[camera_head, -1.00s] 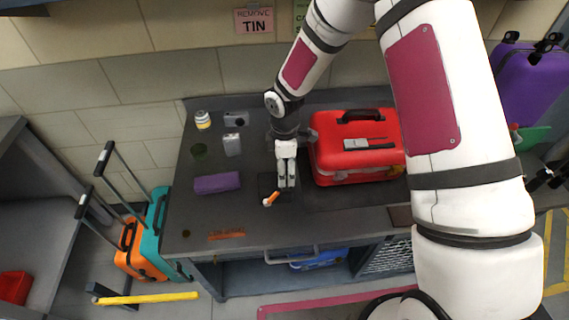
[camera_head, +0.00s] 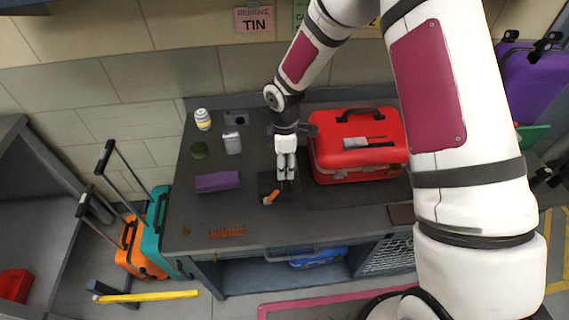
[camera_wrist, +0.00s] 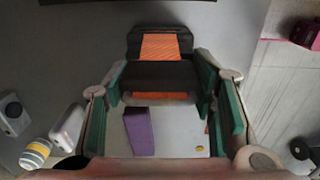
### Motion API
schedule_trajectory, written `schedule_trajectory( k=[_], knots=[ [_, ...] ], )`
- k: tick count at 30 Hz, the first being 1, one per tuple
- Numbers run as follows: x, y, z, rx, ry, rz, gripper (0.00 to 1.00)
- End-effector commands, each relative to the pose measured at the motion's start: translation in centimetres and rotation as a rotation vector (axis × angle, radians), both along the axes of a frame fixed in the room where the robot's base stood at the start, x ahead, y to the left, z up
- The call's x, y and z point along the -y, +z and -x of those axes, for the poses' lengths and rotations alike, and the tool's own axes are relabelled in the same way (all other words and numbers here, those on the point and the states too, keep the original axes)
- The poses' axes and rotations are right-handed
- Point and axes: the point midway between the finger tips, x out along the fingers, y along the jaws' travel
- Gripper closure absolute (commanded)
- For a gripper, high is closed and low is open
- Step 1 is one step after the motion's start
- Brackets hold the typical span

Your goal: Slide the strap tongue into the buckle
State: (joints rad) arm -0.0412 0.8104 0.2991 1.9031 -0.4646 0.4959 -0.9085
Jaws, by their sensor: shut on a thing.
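In the wrist view, a dark piece with ribbed orange webbing (camera_wrist: 160,47) sits between the green-padded fingers of my gripper (camera_wrist: 163,85). I take it for the strap tongue; my gripper is shut on it. In the head view my gripper (camera_head: 286,178) points down, left of the red case, over a small dark pad (camera_head: 264,184). A short orange strap piece (camera_head: 272,196) with a pale end shows just left of and below the fingertips. I cannot tell the buckle apart from the other dark parts, or whether tongue and buckle touch.
The red case (camera_head: 330,177) stands close on the right. An orange-brown piece (camera_head: 227,231) lies near the front edge.

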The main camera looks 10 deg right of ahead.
Motion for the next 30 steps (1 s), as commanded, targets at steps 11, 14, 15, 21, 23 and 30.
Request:
schedule_trajectory(
  k=[11, 14, 15, 21, 23, 30],
  knots=[
    [0.0, 1.1, 0.0, 0.001, 0.0, 0.0, 0.78],
    [0.0, 1.4, 0.0, 0.001, 0.0, 0.0, 0.78],
    [0.0, 1.5, 0.0, 0.001, 0.0, 0.0, 0.78],
    [0.0, 2.0, 0.0, 0.001, 0.0, 0.0, 0.78],
    [0.0, 2.2, 0.0, 0.001, 0.0, 0.0, 0.78],
    [0.0, 2.8, 0.0, 0.001, 0.0, 0.0, 0.78]
  ],
)
